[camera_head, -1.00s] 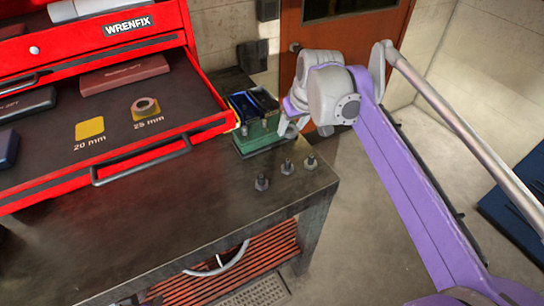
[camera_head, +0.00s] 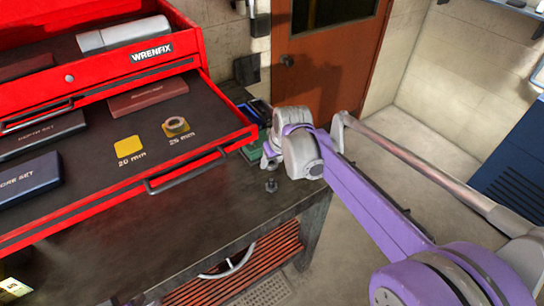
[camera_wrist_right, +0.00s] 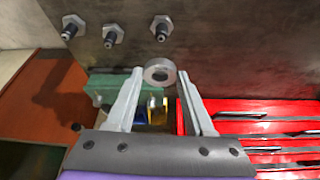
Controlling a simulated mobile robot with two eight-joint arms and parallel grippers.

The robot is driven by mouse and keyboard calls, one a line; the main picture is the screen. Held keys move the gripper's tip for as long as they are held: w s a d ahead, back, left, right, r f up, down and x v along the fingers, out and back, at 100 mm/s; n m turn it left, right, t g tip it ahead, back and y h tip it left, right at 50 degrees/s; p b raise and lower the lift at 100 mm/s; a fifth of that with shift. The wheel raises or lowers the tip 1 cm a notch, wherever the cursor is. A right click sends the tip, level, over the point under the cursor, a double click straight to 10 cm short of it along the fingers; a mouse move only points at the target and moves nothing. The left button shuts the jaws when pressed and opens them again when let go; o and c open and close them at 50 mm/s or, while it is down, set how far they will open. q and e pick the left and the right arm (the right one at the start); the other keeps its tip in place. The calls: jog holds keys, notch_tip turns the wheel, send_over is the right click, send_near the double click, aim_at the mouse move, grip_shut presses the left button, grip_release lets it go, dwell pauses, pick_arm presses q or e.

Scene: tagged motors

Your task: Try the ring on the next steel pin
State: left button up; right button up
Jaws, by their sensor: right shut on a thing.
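My right gripper (camera_wrist_right: 160,76) is shut on a grey steel ring (camera_wrist_right: 160,71), held between its fingertips in the right wrist view. Three steel pins, the left one (camera_wrist_right: 72,26), the middle one (camera_wrist_right: 112,36) and the right one (camera_wrist_right: 161,28), stand on the dark bench. The ring appears just below the right pin in that view, apart from it; its height above the bench is unclear. In the head view, one pin (camera_head: 271,185) shows beside my right wrist, which hides the others and the held ring. My left gripper is not in view.
A green block (camera_wrist_right: 110,86) stands near the gripper. The front bench top (camera_head: 190,215) is clear.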

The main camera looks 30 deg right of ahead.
aim_at(275, 168)
notch_tip(275, 168, down, 2)
jog(key=shift+s+d+f+b, duration=0.1)
jog(key=shift+b, duration=0.4)
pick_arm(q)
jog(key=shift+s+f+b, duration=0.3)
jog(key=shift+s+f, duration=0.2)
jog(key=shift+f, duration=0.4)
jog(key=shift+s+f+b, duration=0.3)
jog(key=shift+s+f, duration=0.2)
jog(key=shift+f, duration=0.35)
pick_arm(e)
jog(key=shift+f, duration=1.2)
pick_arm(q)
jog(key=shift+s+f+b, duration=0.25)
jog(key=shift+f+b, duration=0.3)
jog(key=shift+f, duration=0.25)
pick_arm(e)
jog(key=shift+f, duration=1)
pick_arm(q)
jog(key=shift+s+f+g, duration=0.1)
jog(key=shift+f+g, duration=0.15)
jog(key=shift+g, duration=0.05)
pick_arm(e)
jog(key=shift+f, duration=0.3)
jog(key=o, duration=1.4)
